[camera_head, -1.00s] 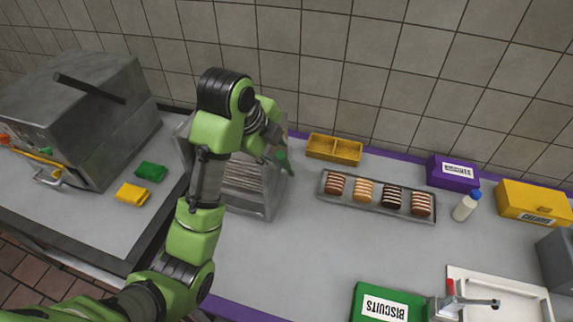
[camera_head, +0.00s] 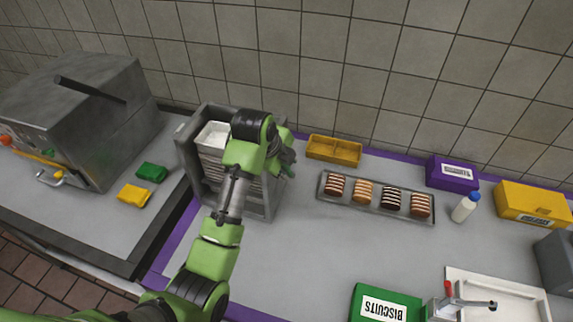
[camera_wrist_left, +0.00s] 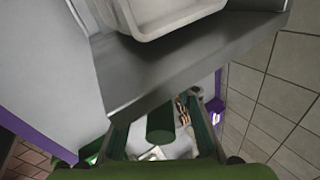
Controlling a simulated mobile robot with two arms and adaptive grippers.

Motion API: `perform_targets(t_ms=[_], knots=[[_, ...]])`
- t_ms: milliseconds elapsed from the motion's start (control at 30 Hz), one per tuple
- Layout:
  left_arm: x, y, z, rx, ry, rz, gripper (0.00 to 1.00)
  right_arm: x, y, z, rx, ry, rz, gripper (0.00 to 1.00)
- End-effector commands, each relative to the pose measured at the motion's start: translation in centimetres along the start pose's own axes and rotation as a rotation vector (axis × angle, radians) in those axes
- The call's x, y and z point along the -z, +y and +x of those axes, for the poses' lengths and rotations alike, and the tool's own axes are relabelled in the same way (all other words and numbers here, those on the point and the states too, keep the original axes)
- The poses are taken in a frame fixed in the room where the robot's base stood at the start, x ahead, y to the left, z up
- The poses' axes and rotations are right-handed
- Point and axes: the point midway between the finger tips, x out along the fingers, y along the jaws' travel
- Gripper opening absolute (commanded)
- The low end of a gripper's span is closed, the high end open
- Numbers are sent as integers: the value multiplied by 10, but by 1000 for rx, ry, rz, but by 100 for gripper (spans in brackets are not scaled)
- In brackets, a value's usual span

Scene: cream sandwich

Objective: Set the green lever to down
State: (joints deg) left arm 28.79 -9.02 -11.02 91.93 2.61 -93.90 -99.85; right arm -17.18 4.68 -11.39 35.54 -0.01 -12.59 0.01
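The grey rack (camera_head: 190,160) stands left of centre in the head view, with a stack of white trays (camera_head: 212,134) in it. In the wrist view a green cylinder, which looks like the lever's handle (camera_wrist_left: 160,122), lies between the two fingers of my left gripper (camera_wrist_left: 160,135). The fingers are apart, with gaps on both sides of the handle. In the head view my left gripper (camera_head: 284,158) is at the rack's right side, and my arm covers part of the rack. I cannot clearly separate the lever from the gripper there. My right gripper is out of view.
Right of the rack are a yellow divided box (camera_head: 334,150) and a grey tray (camera_head: 350,200) of biscuits. A grey machine (camera_head: 85,120) and two cloths (camera_head: 134,194) are at the left. A tiled wall (camera_head: 330,70) closes the back. The counter's middle is clear.

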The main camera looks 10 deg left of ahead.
Motion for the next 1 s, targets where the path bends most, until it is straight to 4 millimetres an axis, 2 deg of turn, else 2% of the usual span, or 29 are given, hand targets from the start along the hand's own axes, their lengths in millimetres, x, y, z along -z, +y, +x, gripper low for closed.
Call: perform_targets(t_ms=[33, 100, 433, 633, 767, 1000], knots=[[0, 0, 0, 0, 0, 0, 12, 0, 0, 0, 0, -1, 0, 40], [0, 0, 0, 0, 0, 0, 0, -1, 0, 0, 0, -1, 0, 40], [0, 4, 0, 26, -7, 4, 0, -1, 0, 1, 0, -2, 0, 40], [2, 20, 4, 115, -27, 16, 0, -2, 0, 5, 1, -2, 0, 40], [5, 34, 8, 206, -43, 27, 0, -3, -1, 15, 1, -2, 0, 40], [9, 57, 18, 382, -76, 47, 0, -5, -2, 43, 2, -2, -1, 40]])
